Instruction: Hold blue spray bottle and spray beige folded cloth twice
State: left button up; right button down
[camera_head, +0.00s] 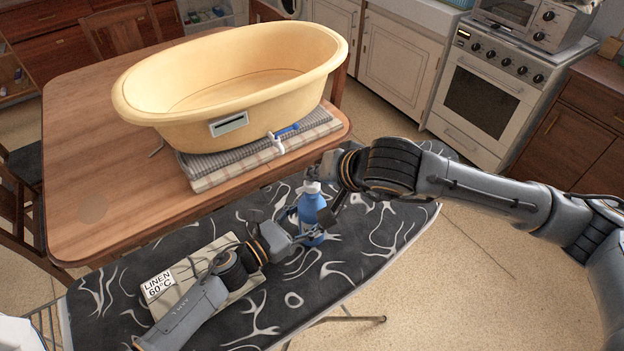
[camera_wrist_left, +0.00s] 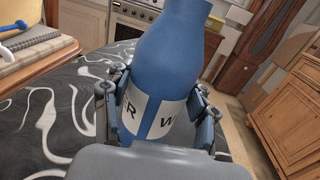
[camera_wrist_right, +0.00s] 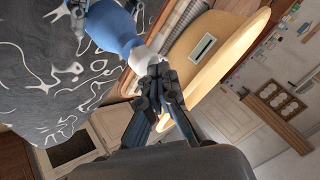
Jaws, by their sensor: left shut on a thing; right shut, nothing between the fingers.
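The blue spray bottle (camera_head: 311,213) with a white top stands upright at the ironing board. My left gripper (camera_head: 300,238) is shut around its lower body; the left wrist view shows the bottle (camera_wrist_left: 168,75) between both fingers. My right gripper (camera_head: 325,196) is shut and empty by the bottle's white spray head; in the right wrist view its closed fingertips (camera_wrist_right: 155,82) are at the white head (camera_wrist_right: 140,58). I cannot tell whether they touch it. The beige folded cloth (camera_head: 185,275) lies on the board under my left arm, partly hidden, with a "LINEN 60°C" label (camera_head: 158,286).
The patterned ironing board (camera_head: 270,318) stands beside a wooden table (camera_head: 90,190). The board's right end is clear.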

aim_at(315, 185)
jog(key=shift+f, duration=0.6)
dwell(0.5)
jog(key=shift+r, duration=1.3)
jog(key=shift+r, duration=2.55)
pick_arm(q)
jog(key=o, duration=1.4)
